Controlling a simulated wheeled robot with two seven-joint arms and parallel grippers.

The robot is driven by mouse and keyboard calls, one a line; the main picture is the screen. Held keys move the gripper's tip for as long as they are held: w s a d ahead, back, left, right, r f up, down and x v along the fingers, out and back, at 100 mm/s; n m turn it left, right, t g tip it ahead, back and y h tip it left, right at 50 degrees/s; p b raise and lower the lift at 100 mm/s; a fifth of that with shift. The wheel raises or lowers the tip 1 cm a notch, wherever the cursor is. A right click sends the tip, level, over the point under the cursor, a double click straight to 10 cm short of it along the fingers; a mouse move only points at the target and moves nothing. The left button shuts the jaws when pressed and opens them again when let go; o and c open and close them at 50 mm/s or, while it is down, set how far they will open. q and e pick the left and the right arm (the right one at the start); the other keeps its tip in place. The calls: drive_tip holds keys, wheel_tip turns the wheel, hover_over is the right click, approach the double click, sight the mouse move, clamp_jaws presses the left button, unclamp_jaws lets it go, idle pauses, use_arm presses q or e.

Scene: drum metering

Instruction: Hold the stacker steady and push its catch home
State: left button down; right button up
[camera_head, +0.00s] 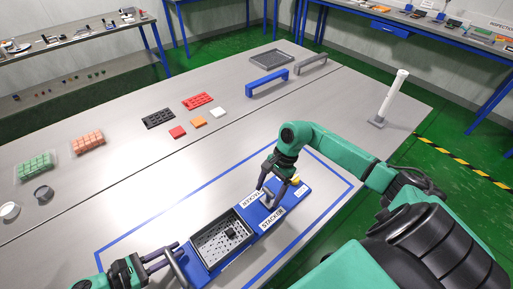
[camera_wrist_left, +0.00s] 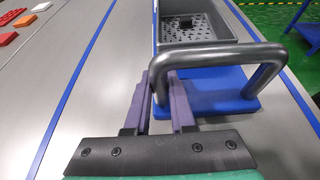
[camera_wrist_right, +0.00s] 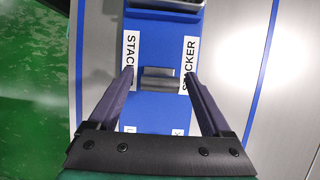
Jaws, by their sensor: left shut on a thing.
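The stacker is a long blue unit (camera_head: 265,226) with STACKER labels and a grey perforated tray (camera_head: 209,246) at its near left end. A small black block (camera_head: 230,233) lies in the tray. My left gripper (camera_head: 170,254) is shut on the stacker's grey tube handle, which shows in the left wrist view (camera_wrist_left: 270,66). My right gripper (camera_head: 270,193) is over the stacker's labelled right part. In the right wrist view its fingers (camera_wrist_right: 158,78) are apart, with a grey metal piece (camera_wrist_right: 158,85), apparently the catch, between and beyond them. Whether they touch the stacker is unclear.
A blue line (camera_head: 101,246) frames the stacker on the grey table. Red and black trays (camera_head: 197,100), small coloured blocks (camera_head: 198,121), a blue bridge-shaped handle (camera_head: 267,80) and a white post (camera_head: 396,92) stand farther back. The table between is clear.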

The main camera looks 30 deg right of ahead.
sight(264, 204)
clamp_jaws()
use_arm(q)
drive_tip(key=shift+d, duration=0.1)
use_arm(e)
drive_tip(key=a, duration=0.4)
drive_tip(key=s+a, duration=0.1)
drive_tip(key=a, duration=0.1)
drive_tip(key=shift+a, duration=0.2)
drive_tip(key=shift+o, duration=0.9)
unclamp_jaws()
drive_tip(key=shift+d+r, duration=0.1)
drive_tip(key=shift+d+r, duration=0.15)
drive_tip(key=shift+r, duration=0.2)
drive_tip(key=v, duration=1.1)
